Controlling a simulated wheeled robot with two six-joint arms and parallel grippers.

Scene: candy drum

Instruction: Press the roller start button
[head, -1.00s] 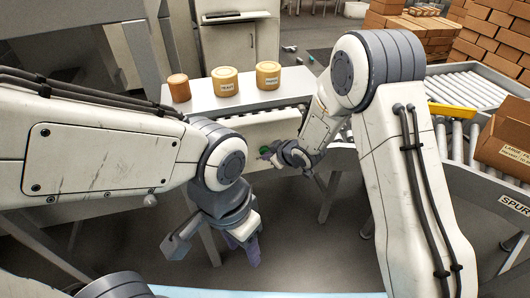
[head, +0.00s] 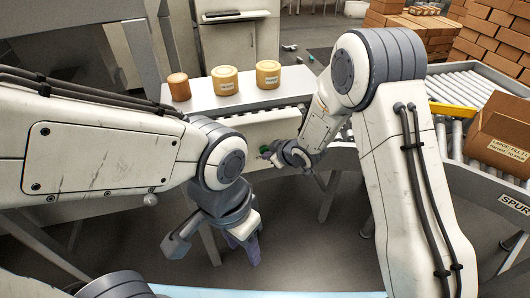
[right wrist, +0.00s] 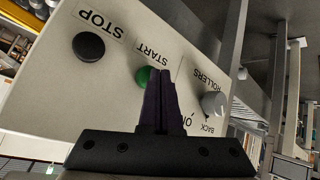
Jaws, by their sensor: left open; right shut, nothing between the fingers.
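The pale control panel (right wrist: 110,95) fills much of the right wrist view. It carries a green START button (right wrist: 142,76), a black STOP button (right wrist: 88,46) and a grey ROLLERS knob (right wrist: 214,103). My right gripper (right wrist: 160,74) is shut and empty, its tips overlapping the right edge of the green button. I cannot tell whether they touch it. In the head view the green button (head: 264,149) shows small beside my right gripper (head: 268,156). My left gripper (head: 212,246) is open, pointing down, low in front and away from the panel.
Three round tubs, including a middle one (head: 225,81), stand on a pale ledge (head: 215,103) behind the panel. On the right, a cardboard box (head: 500,135) sits on a roller conveyor (head: 468,88) with a yellow bar (head: 453,111). Stacked boxes (head: 495,45) stand behind.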

